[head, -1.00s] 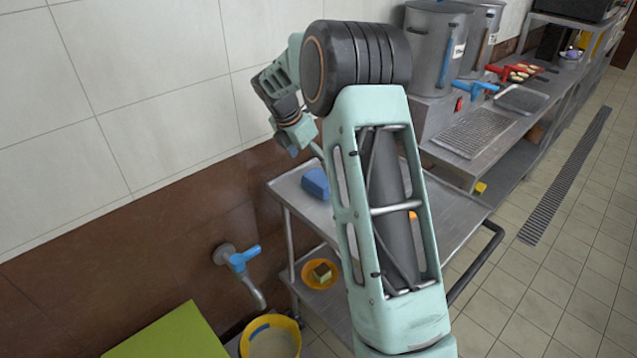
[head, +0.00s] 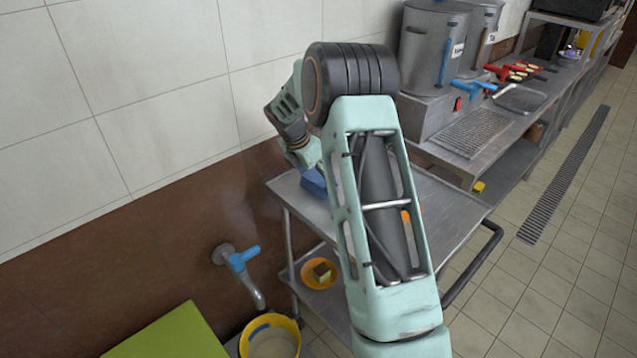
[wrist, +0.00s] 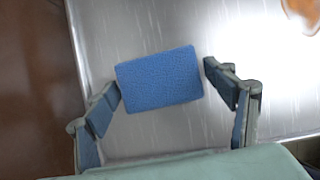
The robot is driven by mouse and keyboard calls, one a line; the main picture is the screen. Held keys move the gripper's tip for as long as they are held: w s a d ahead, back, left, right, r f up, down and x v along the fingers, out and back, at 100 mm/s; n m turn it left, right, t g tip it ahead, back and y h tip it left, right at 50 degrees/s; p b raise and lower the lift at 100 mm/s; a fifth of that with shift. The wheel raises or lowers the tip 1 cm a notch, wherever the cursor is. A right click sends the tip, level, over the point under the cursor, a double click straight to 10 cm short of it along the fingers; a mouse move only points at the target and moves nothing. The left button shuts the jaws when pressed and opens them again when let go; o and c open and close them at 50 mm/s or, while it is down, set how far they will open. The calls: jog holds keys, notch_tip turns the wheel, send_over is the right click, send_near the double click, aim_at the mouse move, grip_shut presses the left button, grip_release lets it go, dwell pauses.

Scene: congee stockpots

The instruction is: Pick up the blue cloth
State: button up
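The blue cloth (wrist: 158,79) is a folded rectangular block lying on the grey metal top of a trolley (wrist: 130,22). In the head view the cloth (head: 314,182) shows at the trolley's left part, partly covered by my arm. My gripper (wrist: 162,82) is open in the wrist view, with one finger on each side of the cloth. The left fingertip is very near the cloth's left edge, and a small gap shows at the right. I cannot tell the height of the fingertips above the trolley. In the head view the fingertips are hidden.
An orange thing (wrist: 303,12) lies on the trolley top. The lower shelf holds an orange bowl (head: 308,281) with a sponge. A wall tap (head: 236,258) is above a yellow bucket (head: 291,327). Steel pots (head: 432,50) stand on the counter at right.

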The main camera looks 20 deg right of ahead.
aim_at(317, 178)
jog(key=c, duration=0.7)
jog(key=shift+o, duration=0.2)
jog(key=shift+r, duration=0.1)
jog(key=shift+r, duration=0.5)
notch_tip(317, 178, up, 2)
jog(key=shift+s+r, duration=0.1)
jog(key=shift+r, duration=0.1)
jog(key=s+a+r, duration=0.4)
jog(key=s+r, duration=0.5)
jog(key=s, duration=0.4)
jog(key=shift+s+r+b, duration=0.15)
jog(key=shift+r+b, duration=0.05)
jog(key=shift+b, duration=0.2)
jog(key=shift+d, duration=0.1)
